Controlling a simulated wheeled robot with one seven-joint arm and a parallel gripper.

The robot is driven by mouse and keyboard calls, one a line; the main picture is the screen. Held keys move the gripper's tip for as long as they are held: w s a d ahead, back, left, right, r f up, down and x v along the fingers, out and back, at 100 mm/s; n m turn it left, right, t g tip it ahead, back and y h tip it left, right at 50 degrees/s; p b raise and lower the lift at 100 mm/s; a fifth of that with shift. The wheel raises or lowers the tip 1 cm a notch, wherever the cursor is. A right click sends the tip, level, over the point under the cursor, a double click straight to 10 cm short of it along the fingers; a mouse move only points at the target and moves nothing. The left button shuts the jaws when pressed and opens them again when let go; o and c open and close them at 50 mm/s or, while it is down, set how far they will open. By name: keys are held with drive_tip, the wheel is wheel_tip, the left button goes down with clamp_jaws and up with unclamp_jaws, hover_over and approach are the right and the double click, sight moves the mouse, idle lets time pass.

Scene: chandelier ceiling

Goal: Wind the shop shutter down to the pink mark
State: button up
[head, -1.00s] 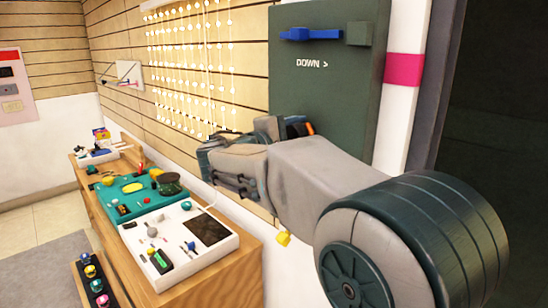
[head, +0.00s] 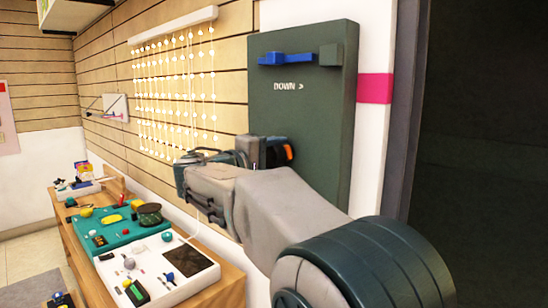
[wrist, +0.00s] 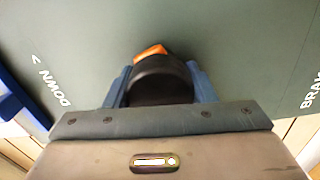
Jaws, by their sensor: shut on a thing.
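A dark green panel (head: 300,110) with the words "DOWN >" hangs on the wall. A blue bar (head: 288,59) and a green block (head: 330,55) sit near its top. In the wrist view, my gripper (wrist: 163,88) is shut on a round black knob (wrist: 158,80) with an orange mark (wrist: 151,52) on the panel's face. Part of the knob's orange also shows in the head view (head: 290,152); my arm hides the rest. The pink mark (head: 375,88) is a band on the white post right of the panel. I cannot make out the shutter's lower edge.
A dark opening or surface (head: 480,150) lies right of the post. A wooden counter (head: 225,290) with a white tray (head: 185,293) and a teal tray (head: 90,240) of small things stands at the left. Strings of lights (head: 175,95) hang on the slatted wall.

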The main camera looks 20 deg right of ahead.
drive_tip(key=o, duration=1.4)
drive_tip(key=shift+p+v, duration=0.7)
drive_tip(key=shift+v, duration=6.2)
drive_tip(key=shift+f, duration=0.1)
